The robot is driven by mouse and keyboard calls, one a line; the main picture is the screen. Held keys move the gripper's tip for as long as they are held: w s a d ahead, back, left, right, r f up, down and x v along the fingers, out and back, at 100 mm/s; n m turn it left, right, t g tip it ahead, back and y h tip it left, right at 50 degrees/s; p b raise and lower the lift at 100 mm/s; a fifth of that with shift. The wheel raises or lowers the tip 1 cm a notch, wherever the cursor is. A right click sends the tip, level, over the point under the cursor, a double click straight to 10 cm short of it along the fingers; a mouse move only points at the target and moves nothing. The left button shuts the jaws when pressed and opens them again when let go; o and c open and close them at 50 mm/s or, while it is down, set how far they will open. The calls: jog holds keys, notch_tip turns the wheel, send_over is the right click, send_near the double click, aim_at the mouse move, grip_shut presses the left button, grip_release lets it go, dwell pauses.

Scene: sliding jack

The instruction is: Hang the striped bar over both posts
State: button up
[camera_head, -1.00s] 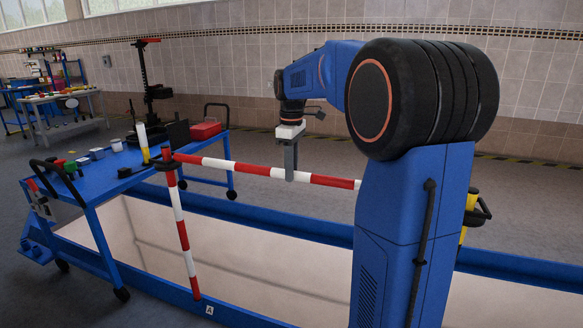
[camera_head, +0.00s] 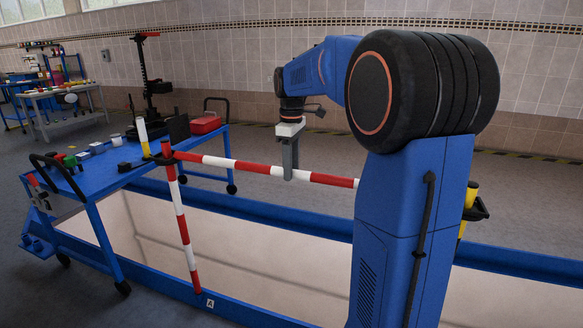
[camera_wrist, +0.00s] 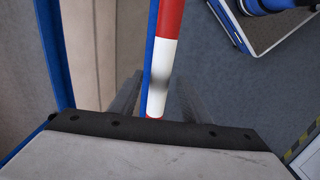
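The red-and-white striped bar (camera_head: 240,165) lies nearly level above the pit. My gripper (camera_head: 290,172) points down and is shut on its middle. In the wrist view, the bar (camera_wrist: 169,35) runs between my two fingers (camera_wrist: 158,97). The bar's left end meets the top of the left post (camera_head: 182,225), which is striped red and white and has a dark bracket; I cannot tell whether it rests there. The right post (camera_head: 470,197), yellow with a black bracket, is mostly hidden behind my arm. The bar's right end is also hidden.
A blue cart (camera_head: 100,172) with small items and a red box (camera_head: 204,125) stands at the left. A pit with a blue rim (camera_head: 290,227) runs below the bar. The floor beyond the pit is clear.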

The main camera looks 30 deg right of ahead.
dwell(0.3)
notch_tip(320, 180, up, 17)
jog(key=s+a+f+m+t, duration=0.1)
jog(key=s+a+f+m, duration=0.1)
jog(key=s+a+f, duration=0.4)
jog(key=s+a+f+m+t, duration=0.1)
jog(key=s+a+f, duration=0.25)
jog(key=s, duration=0.45)
jog(key=s+a+f+m+t, duration=0.1)
jog(key=s+a+f+m, duration=0.1)
jog(key=s+f, duration=0.6)
jog(key=s+a+f+m+t, duration=0.1)
jog(key=s+a+f, duration=0.3)
jog(key=s+f, duration=0.4)
notch_tip(320, 180, down, 2)
jog(key=shift+a+f+m+t, duration=0.15)
jog(key=shift+m+t, duration=0.25)
jog(key=shift+m, duration=0.4)
